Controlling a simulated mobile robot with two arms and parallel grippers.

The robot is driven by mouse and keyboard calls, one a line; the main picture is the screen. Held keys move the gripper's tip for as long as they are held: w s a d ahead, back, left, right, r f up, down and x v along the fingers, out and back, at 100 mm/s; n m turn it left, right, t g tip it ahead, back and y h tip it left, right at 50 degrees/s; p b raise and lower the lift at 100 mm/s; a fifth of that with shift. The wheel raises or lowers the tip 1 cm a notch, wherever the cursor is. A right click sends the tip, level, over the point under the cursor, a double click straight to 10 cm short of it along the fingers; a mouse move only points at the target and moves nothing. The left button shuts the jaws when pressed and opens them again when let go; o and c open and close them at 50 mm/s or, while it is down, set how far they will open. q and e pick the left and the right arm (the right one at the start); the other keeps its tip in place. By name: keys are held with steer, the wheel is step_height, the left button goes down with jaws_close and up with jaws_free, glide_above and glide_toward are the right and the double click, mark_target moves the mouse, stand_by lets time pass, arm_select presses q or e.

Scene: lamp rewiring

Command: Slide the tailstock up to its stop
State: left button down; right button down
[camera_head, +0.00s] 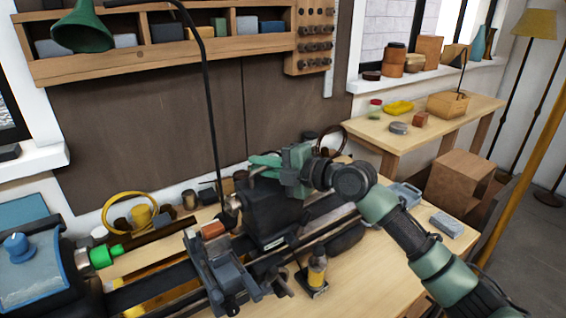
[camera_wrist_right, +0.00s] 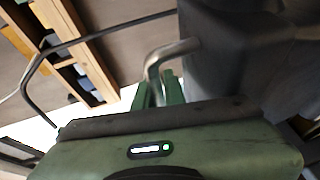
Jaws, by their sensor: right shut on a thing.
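The dark tailstock (camera_head: 272,212) sits on the lathe bed in the middle of the head view. Its body also fills the upper right of the wrist view (camera_wrist_right: 228,55). My right gripper (camera_head: 258,164) is at the top of the tailstock. In the right wrist view its green fingers (camera_wrist_right: 160,92) are shut on a bent metal lever (camera_wrist_right: 162,62) beside the dark body. The carriage (camera_head: 220,268) stands on the bed to the left of the tailstock. I cannot make out the stop. My left gripper is not in view.
The headstock (camera_head: 30,270) with a green-tipped spindle (camera_head: 106,256) is at the left. A thin black lamp arm (camera_head: 212,120) rises behind the tailstock. A small bottle (camera_head: 317,270) stands in front of the bed. The bench top to its right has free room.

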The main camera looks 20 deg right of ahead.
mark_target(253, 173)
steer(key=a, duration=0.2)
steer(key=s+a, duration=0.1)
steer(key=shift+s+a, duration=0.15)
steer(key=shift+a, duration=0.2)
steer(key=shift+s+a+p, duration=0.15)
steer(key=shift+a+p, duration=0.15)
steer(key=shift+a, duration=0.05)
steer(key=shift+s+a+f, duration=0.1)
steer(key=shift+a+f, duration=0.05)
steer(key=shift+a, duration=0.1)
steer(key=c, duration=1.6)
jaws_free()
steer(key=shift+a, duration=0.1)
steer(key=shift+c, duration=0.2)
steer(key=shift+o, duration=0.8)
steer(key=shift+a, duration=0.1)
